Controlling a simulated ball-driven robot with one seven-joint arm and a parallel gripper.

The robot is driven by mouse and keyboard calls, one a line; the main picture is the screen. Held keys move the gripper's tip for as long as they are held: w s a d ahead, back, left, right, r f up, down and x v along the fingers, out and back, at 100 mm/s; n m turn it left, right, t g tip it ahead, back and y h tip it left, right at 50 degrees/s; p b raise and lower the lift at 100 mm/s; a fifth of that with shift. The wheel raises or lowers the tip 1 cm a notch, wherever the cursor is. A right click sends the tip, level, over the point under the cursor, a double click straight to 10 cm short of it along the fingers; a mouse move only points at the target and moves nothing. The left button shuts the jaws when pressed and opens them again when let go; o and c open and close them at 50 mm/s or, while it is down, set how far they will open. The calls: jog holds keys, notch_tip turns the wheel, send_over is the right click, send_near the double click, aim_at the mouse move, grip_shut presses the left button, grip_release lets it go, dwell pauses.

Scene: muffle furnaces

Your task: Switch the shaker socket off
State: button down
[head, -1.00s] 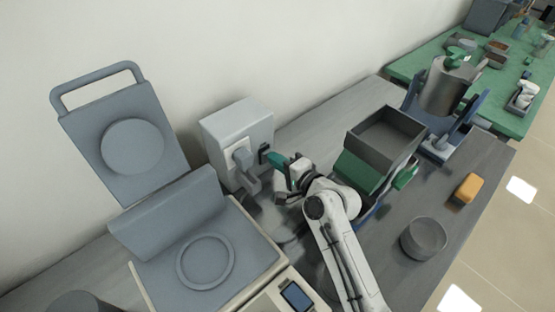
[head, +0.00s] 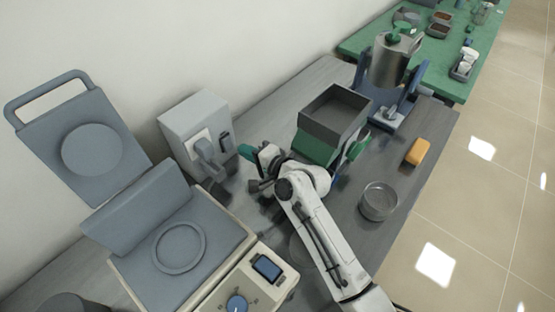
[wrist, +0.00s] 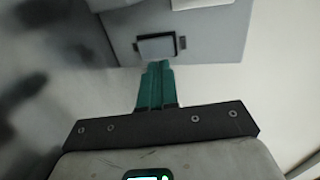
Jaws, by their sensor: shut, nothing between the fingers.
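The shaker socket is a light grey box (head: 190,115) against the wall, with a grey plug (head: 206,150) in its front. Its dark-framed switch (head: 225,141) sits to the right of the plug. In the wrist view the switch (wrist: 158,46) is a pale rocker in a dark surround, just beyond the fingertips. I cannot tell which way the rocker is tipped. My gripper (head: 244,152) has green fingers, shut and empty, just right of the switch with a small gap. The closed fingers also show in the wrist view (wrist: 157,68), pointing at the switch.
A grey machine with a raised lid (head: 85,140) and control dial (head: 237,304) stands left of my arm. A grey open bin (head: 330,125), a glass dish (head: 379,202) and an orange block (head: 417,152) are to the right. A green bench (head: 365,42) lies behind.

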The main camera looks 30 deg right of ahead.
jog(key=r+v, duration=0.2)
jog(key=v, duration=0.7)
jog(key=shift+b, duration=0.35)
jog(key=shift+r, duration=0.15)
